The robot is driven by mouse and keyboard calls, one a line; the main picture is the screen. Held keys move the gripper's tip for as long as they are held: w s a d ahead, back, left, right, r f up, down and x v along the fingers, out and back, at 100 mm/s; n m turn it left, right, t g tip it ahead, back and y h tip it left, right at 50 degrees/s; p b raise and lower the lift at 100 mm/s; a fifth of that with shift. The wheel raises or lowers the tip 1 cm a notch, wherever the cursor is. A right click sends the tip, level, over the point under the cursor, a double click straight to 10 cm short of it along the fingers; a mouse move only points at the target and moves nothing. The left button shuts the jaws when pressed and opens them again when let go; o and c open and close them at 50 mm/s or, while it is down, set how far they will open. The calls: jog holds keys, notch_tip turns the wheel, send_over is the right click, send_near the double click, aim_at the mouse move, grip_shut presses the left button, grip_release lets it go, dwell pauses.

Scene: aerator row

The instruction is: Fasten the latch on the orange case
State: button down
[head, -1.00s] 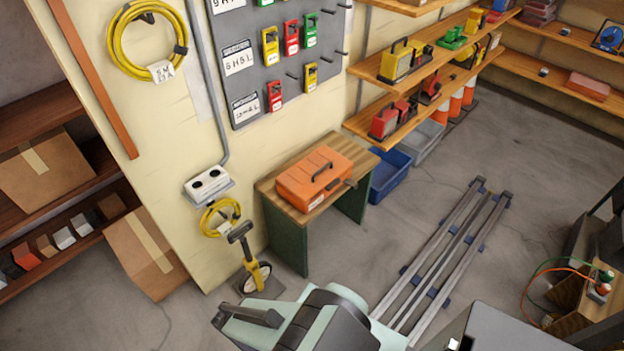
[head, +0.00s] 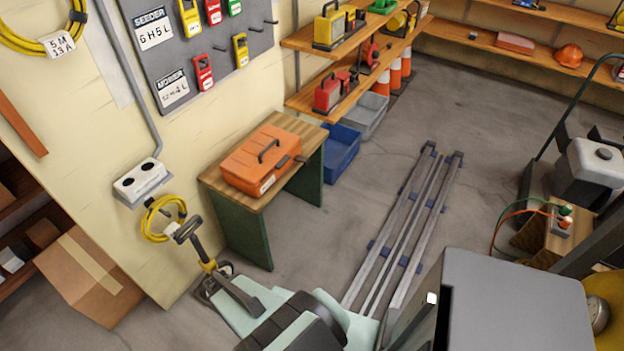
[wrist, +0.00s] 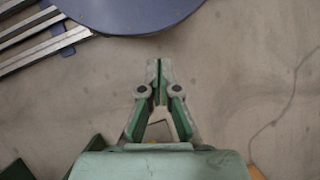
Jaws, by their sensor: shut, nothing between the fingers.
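The orange case (head: 262,160) sits on a small wooden-topped bench (head: 213,183) with green sides, against the wall. Its lid looks down, with a dark handle on top and a pale label low on the front. A small dark part (head: 299,158) shows at its right end; I cannot tell whether this is the latch or how it is set. In the wrist view, my gripper (wrist: 158,66) is shut and empty, fingertips together above bare floor. The case is not in the wrist view, and my gripper is well apart from it.
A blue bin (head: 340,155) is right of the bench. Floor rails (head: 405,225) run in front, with open floor between.

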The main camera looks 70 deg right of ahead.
jog(key=w+d+f+m+t+y+b, duration=0.25)
jog(key=w+d+f+m+b, duration=0.25)
jog(key=d+f+b, duration=0.25)
jog(key=w+d+f+m+t+b, duration=0.1)
jog(key=d+f+m+t+b, duration=0.2)
jog(key=d+m+t+b, duration=0.7)
jog(key=w+d+f+m+t+b, duration=0.25)
jog(key=d+b, duration=0.25)
jog(key=d, duration=1.1)
jog(key=s+d+r+m+t+h+b, duration=0.35)
jog(key=s+d+b, duration=0.2)
jog(key=d, duration=0.55)
jog(key=s+d+r+m+t+h+b, duration=0.35)
jog(key=s+d, duration=0.25)
jog(key=d, duration=0.4)
jog(key=s+d+r+m+t+h, duration=0.2)
jog(key=s+d+r+m+t, duration=0.1)
jog(key=r, duration=0.3)
jog(key=s+d+r+m+t+h, duration=0.1)
jog(key=s+d+r+m+t, duration=0.2)
jog(key=r+m, duration=0.2)
jog(key=shift+s+d+r+h+b, duration=0.15)
jog(key=shift+r+h+b, duration=0.2)
jog(key=shift+r, duration=0.1)
